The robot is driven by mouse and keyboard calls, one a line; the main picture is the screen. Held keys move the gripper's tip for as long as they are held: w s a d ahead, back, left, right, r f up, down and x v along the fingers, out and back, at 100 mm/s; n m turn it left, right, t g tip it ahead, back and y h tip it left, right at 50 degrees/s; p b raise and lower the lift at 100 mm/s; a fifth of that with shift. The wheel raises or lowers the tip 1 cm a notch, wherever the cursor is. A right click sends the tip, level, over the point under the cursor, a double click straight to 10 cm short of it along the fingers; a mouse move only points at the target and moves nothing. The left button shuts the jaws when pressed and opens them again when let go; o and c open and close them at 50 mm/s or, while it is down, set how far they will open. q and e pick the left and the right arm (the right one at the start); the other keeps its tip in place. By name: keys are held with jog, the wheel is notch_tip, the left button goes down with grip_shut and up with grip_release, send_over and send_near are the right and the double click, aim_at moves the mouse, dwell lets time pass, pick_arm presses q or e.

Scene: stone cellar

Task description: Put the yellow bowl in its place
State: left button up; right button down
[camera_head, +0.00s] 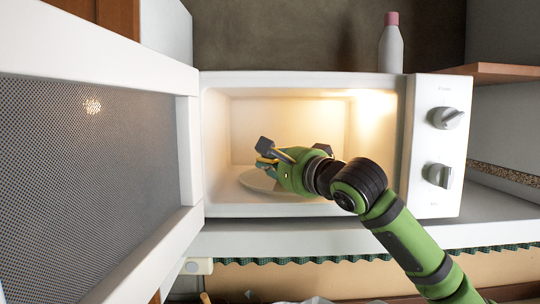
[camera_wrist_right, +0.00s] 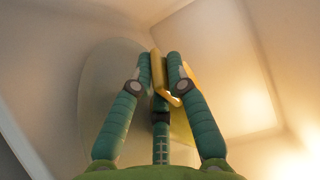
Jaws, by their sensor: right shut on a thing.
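The yellow bowl (camera_wrist_right: 190,84) shows only in part, as a yellow edge between the fingers in the right wrist view. In the head view a small bit of yellow (camera_head: 266,160) shows at the fingertips. My right gripper (camera_head: 268,158) is inside the open, lit microwave (camera_head: 303,84), shut on the bowl, above the round turntable plate (camera_head: 252,184). Its fingers (camera_wrist_right: 160,62) close around the bowl's edge in the wrist view, hiding much of it. I cannot tell whether the bowl touches the plate. My left gripper is out of view.
The microwave door (camera_head: 85,140) stands wide open on the left. The control panel with two knobs (camera_head: 440,150) is on the right. A white bottle with a pink cap (camera_head: 391,48) stands behind the microwave's top. A wooden shelf (camera_head: 495,72) juts out at the right.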

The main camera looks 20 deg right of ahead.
jog(key=shift+r, duration=0.1)
jog(key=shift+a+f+b, duration=0.1)
jog(key=shift+f+b, duration=0.15)
jog(key=shift+b, duration=0.1)
jog(key=c, duration=1.2)
grip_release()
jog(key=shift+s+r, duration=0.1)
jog(key=shift+r, duration=0.05)
jog(key=b+v, duration=0.5)
jog(key=v, duration=0.6)
jog(key=shift+s+d, duration=0.25)
jog(key=shift+s, duration=0.15)
